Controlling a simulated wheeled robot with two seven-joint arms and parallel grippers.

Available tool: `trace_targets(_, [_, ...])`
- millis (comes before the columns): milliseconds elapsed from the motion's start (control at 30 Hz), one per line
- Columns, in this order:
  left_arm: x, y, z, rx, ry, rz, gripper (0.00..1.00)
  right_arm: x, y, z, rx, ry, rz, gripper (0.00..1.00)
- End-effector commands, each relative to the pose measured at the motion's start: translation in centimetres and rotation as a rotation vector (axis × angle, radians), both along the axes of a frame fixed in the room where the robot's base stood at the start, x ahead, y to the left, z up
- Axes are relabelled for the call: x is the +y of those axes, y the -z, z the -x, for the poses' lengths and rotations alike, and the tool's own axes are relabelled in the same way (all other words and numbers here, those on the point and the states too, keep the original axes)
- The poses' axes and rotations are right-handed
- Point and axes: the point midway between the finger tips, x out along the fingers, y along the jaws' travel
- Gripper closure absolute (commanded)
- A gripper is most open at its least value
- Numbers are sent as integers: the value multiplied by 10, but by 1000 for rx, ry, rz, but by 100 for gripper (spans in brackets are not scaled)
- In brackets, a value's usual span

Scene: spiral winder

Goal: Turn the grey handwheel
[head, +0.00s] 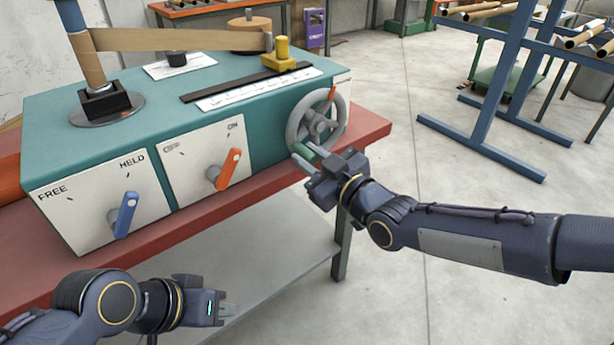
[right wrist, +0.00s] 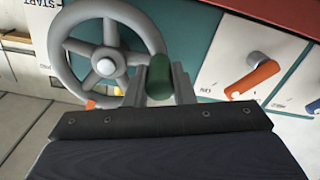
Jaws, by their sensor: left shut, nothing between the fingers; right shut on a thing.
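The grey handwheel (head: 315,119) is on the right end of the teal machine's front, with several spokes and a small orange mark at its upper rim in the head view. In the right wrist view the handwheel (right wrist: 76,48) fills the upper left, its light hub showing. A green handle (right wrist: 158,76) sticks out from its rim. My right gripper (head: 303,153) is shut on the green handle at the wheel's lower left; its fingers also show in the right wrist view (right wrist: 158,88). My left gripper (head: 228,311) is shut and empty, low in front of the bench, away from the machine.
The teal machine (head: 262,148) stands on a red bench (head: 372,128). An orange lever (head: 229,170) and a blue lever (head: 125,215) project from its front panels. A yellow block (head: 281,60) sits by the ruler on top. The floor to the right is open before a blue rack (head: 497,85).

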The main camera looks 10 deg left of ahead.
Motion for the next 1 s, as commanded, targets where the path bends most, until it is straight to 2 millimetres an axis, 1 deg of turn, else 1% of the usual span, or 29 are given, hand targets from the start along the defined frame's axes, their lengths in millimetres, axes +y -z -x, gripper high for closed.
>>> trace_targets(33, [0,19,0,0,0,0,100,-1,12,-1,-38,0,27,100])
trace_targets(200, [0,47,0,0,0,0,100,-4,22,-4,-165,1,128,100])
trace_targets(400, [0,74,0,0,0,0,100,-8,31,-10,-313,1,244,100])
trace_targets(700, [0,102,0,0,0,0,100,-17,42,-22,-536,0,422,100])
trace_targets(1000, [0,118,0,0,0,0,100,-28,48,-36,-754,1,593,100])
